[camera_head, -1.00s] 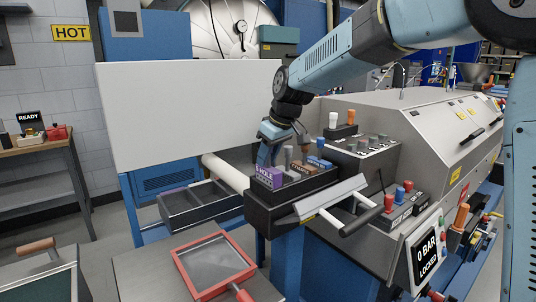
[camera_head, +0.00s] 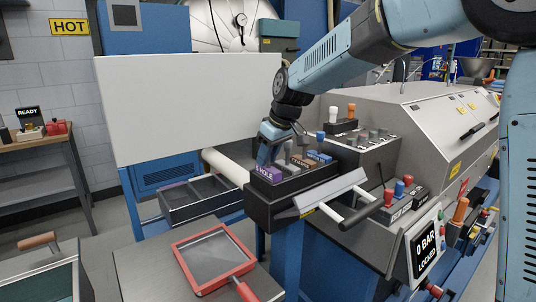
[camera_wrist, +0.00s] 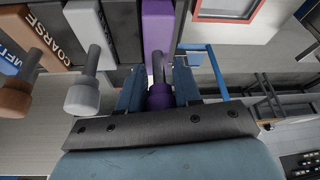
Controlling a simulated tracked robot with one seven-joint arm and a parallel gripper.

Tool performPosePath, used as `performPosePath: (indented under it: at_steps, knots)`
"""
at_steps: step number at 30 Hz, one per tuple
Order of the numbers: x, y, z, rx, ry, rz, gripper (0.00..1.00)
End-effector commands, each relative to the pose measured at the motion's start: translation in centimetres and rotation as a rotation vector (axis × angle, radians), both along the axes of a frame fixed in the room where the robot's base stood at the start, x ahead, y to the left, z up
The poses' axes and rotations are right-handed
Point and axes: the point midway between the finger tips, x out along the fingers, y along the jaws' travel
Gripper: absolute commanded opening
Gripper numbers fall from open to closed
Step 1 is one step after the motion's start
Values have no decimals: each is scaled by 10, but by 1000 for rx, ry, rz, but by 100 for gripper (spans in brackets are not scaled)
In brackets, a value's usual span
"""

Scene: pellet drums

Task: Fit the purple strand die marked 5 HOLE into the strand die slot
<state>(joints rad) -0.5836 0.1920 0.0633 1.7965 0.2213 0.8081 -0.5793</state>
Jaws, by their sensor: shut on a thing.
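The purple strand die (camera_head: 264,176) marked 5 HOLE sits at the left end of a dark rack (camera_head: 268,212) of dies in the head view. My gripper (camera_head: 264,155) is right above it, pointing down. In the wrist view, my gripper (camera_wrist: 159,92) is shut on the purple knob of this die, and the purple plate (camera_wrist: 158,30) runs away from the knob. The die looks seated among its neighbours; whether it is lifted at all I cannot tell. I cannot tell which opening is the strand die slot.
Beside the purple die stand a grey die (camera_wrist: 124,30), a brown one marked COARSE (camera_wrist: 48,38) and a blue one (camera_wrist: 8,62), with upright knobs close to my fingers. A handled bar (camera_head: 346,207) projects in front of the rack. A red-rimmed tray (camera_head: 214,290) lies front left.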

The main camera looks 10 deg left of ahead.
Motion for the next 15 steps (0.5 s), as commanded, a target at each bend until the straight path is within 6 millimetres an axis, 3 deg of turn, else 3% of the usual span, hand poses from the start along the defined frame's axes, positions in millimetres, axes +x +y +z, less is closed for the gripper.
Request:
performPosePath:
  at_steps: [15]
  knots:
    - [0, 0, -8, 1, -2, 0, 0]
